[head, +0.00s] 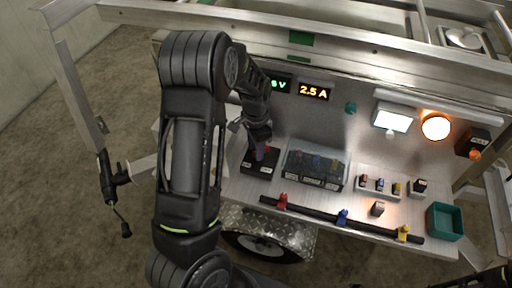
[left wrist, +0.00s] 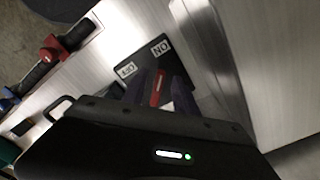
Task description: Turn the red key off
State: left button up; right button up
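The red key (left wrist: 156,88) sits on a black switch box (head: 260,162) at the left end of the bench. In the left wrist view, the box's black face (left wrist: 133,58) carries a label OFF on the left and ON on the right. My left gripper (head: 262,150) reaches down onto the box. Its two dark fingers (left wrist: 158,92) lie on either side of the red key and appear to press it. The fingers hide part of the key, so its exact angle is hard to read. My right gripper is not in view.
Right of the box stand a clear-lidded case (head: 316,168) and a teal bin (head: 444,221). A black bar with red (head: 282,201), blue and yellow clamps lies along the front edge. The panel shows a lit 2.5 A display (head: 314,92), a lit white screen (head: 390,121) and a glowing orange lamp (head: 436,126).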

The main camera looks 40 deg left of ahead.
pick_arm(q)
jog(key=shift+f, duration=0.1)
grip_shut()
dwell(0.3)
